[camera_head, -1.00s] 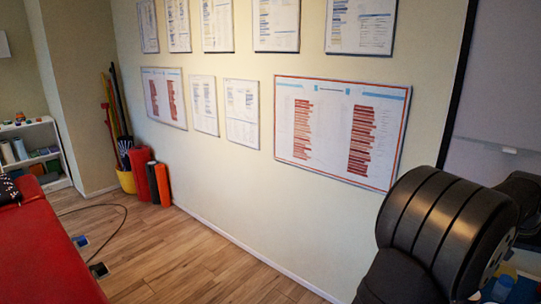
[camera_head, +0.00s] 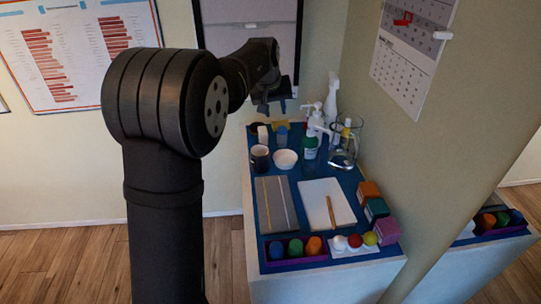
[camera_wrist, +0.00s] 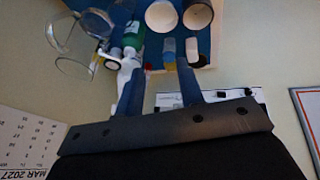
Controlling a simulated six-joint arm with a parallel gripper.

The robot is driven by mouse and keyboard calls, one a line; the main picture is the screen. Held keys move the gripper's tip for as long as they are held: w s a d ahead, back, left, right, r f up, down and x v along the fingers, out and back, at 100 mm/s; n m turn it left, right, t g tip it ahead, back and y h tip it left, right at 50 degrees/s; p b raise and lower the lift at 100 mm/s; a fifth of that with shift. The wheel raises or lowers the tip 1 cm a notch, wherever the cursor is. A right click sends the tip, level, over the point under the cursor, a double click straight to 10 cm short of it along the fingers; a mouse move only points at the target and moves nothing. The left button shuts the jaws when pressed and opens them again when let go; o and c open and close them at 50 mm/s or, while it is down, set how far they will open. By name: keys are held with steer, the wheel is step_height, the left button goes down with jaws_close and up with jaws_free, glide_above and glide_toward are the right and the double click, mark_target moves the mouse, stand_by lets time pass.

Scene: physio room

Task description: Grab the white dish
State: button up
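The white dish (camera_head: 285,159) is a small round bowl standing on the blue top of the cabinet, right of a dark mug (camera_head: 260,158). In the wrist view the dish (camera_wrist: 162,15) is at the top edge, partly cut off, beside the mug (camera_wrist: 198,14). My gripper (camera_head: 274,106) is in the air above the back of the cabinet, higher than the dish and apart from it. In the wrist view my gripper (camera_wrist: 160,65) has its two fingers spread with nothing held between them.
Behind and right of the dish are a green bottle (camera_head: 309,149), a white spray bottle (camera_head: 332,98) and a glass jug (camera_head: 344,150). In front lie a grey notebook (camera_head: 275,205) and a white pad (camera_head: 327,203). A wall with a calendar (camera_head: 412,55) bounds the right.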

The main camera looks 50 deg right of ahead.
steer(key=s+d+f+n+g+h, duration=0.3)
steer(key=s+f+n+g+h, duration=0.4)
steer(key=s+f, duration=0.4)
steer(key=w+a+f+n+t, duration=0.2)
steer(key=f+n, duration=0.1)
steer(key=n, duration=0.3)
steer(key=w+a+f+n+t+h, duration=0.1)
steer(key=w+a+f+n+t, duration=0.1)
steer(key=n, duration=0.5)
steer(key=w+a+f+n+t+h, duration=0.1)
steer(key=w+a+f+n+t, duration=0.2)
steer(key=f+n+t, duration=0.1)
steer(key=shift+w+f+n, duration=0.25)
steer(key=shift+f+n, duration=0.6)
steer(key=shift+n, duration=0.55)
steer(key=shift+w+f+t, duration=0.1)
steer(key=shift+f+t, duration=0.1)
steer(key=shift+t, duration=0.1)
glide_toward(296, 160)
steer(key=shift+w+d+r, duration=0.1)
steer(key=shift+w+d, duration=0.25)
steer(key=shift+d, duration=0.3)
steer(key=shift+s+f+x, duration=0.1)
steer(key=shift+f+x, duration=0.1)
steer(key=shift+x, duration=1.1)
steer(key=shift+s+f+x, duration=0.15)
steer(key=shift+f+x, duration=0.05)
steer(key=shift+x, duration=1.1)
steer(key=shift+a, duration=0.1)
